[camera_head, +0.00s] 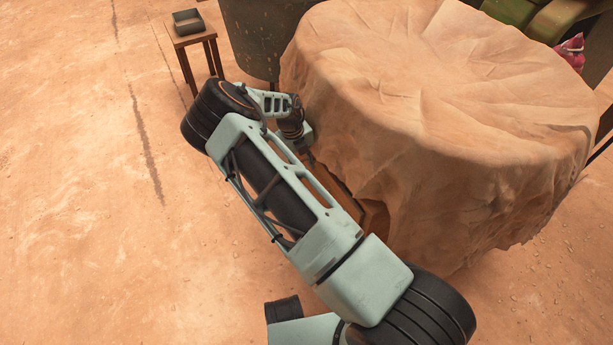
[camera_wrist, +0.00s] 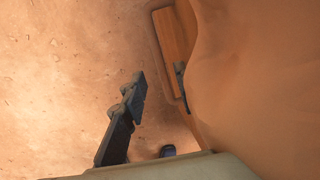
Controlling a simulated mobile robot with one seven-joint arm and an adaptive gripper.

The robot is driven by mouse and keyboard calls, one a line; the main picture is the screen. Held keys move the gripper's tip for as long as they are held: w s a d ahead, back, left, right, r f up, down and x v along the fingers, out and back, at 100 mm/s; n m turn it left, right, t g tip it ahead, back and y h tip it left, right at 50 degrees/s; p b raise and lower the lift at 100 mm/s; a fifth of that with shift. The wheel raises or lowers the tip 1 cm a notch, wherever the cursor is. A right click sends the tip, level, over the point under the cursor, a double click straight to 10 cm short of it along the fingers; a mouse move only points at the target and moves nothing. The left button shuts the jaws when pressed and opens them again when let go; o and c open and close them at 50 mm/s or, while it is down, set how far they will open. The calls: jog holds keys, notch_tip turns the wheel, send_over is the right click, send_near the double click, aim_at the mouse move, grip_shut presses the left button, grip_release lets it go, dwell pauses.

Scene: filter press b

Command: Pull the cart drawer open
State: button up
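The cart is covered by a draped tan cloth (camera_head: 440,110), which hangs over its side. A strip of orange-brown wood (camera_head: 376,216) shows under the cloth edge behind my arm. In the wrist view a flat orange wooden panel (camera_wrist: 172,45), apparently the drawer, shows beside the cloth. My gripper (camera_wrist: 160,78) is open, with its left finger in clear view over the ground. A dark piece at the panel's lower right looks like the other fingertip, the rest covered by cloth. I see no handle and cannot tell whether the gripper touches the panel.
A small wooden stool (camera_head: 194,42) with a dark tray (camera_head: 188,22) stands at the back left. A large dark barrel-like container (camera_head: 262,40) stands behind the cart. Green objects (camera_head: 550,18) are at the upper right. The sandy ground at left is clear.

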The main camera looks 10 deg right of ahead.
jog(key=f, duration=0.2)
jog(key=d+f+b, duration=0.1)
jog(key=f, duration=0.2)
jog(key=shift+w+f, duration=0.1)
jog(key=shift+w, duration=0.1)
grip_shut()
